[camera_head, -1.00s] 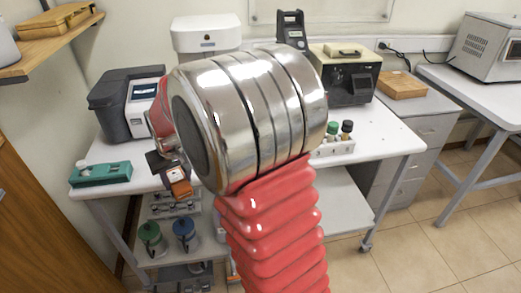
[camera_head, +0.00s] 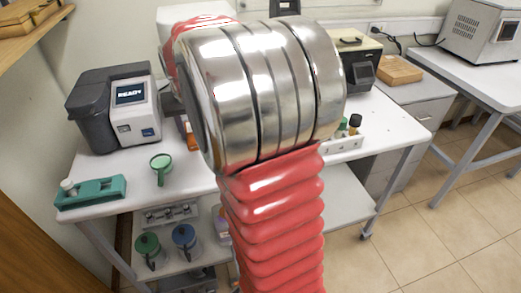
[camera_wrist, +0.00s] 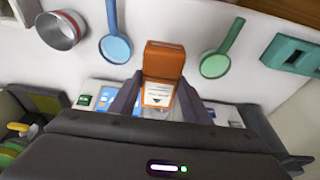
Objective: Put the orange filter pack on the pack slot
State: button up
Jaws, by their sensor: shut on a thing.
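The orange filter pack (camera_wrist: 165,62) is held between the two fingers of my gripper (camera_wrist: 160,98) in the wrist view. It has a white printed label on its lower part. In the head view only a small orange piece (camera_head: 191,133) shows beside my arm, above the white table. My arm hides the gripper there. I cannot tell which part is the pack slot.
A grey-white READY machine (camera_head: 130,112) stands on the white table's left side. A green scoop (camera_head: 161,166) and teal holder (camera_head: 90,193) lie before it. The wrist view also shows a blue scoop (camera_wrist: 115,47) and metal cup (camera_wrist: 61,30). Jars stand on the lower shelf.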

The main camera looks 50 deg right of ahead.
jog(key=shift+s+d, duration=0.1)
jog(key=shift+d, duration=0.2)
jog(key=shift+f, duration=0.3)
notch_tip(320, 180, down, 6)
jog(key=shift+d+r, duration=0.1)
jog(key=shift+r, duration=0.05)
jog(key=shift+f, duration=1.85)
jog(key=shift+f, duration=0.1)
jog(key=o, duration=1.2)
jog(key=shift+s, duration=0.1)
jog(key=shift+o, duration=0.2)
